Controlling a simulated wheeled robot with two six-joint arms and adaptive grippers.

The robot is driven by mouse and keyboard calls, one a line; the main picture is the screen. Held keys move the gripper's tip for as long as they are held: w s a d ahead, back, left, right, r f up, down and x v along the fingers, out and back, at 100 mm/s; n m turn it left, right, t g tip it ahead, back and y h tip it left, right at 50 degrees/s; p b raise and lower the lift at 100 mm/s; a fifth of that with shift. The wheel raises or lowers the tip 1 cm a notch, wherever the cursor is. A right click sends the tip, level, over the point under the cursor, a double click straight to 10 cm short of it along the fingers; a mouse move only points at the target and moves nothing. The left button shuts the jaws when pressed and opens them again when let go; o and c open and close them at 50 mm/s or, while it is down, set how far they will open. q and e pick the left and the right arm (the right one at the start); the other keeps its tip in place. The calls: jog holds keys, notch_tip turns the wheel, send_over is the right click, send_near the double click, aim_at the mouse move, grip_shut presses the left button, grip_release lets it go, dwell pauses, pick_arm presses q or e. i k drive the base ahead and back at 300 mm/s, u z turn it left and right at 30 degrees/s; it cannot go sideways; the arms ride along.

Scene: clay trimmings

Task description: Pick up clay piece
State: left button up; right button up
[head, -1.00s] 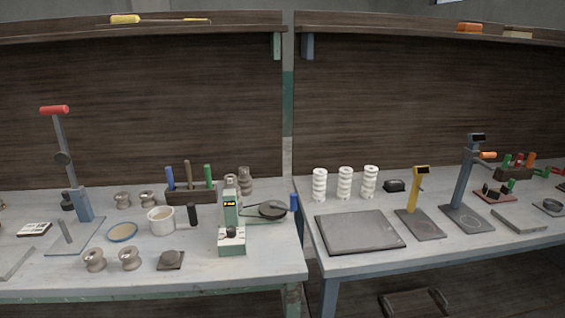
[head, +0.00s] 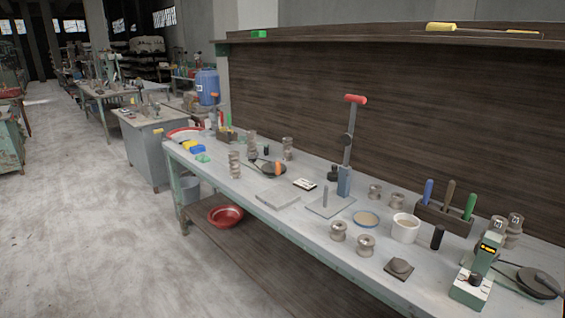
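A small grey-brown lump on a dark square plate (head: 399,267) sits near the front edge of the workbench, at the lower right of the head view. It may be the clay piece, but I cannot tell for sure. A white cup (head: 405,228) with light brown contents and a shallow blue-rimmed dish (head: 366,218) stand behind it. Grey spool-shaped pieces (head: 366,245) stand to its left. Neither of my grippers is in view.
The workbench (head: 235,189) runs from the lower right to the middle left. A red-handled upright press (head: 346,150) and a green device (head: 477,272) stand on it. A red basin (head: 225,215) is on the shelf below. Open floor (head: 90,220) lies to the left.

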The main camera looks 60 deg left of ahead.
aim_at(234, 167)
jog(key=u, duration=2.65)
jog(key=i, duration=1.8)
jog(key=z, duration=0.6)
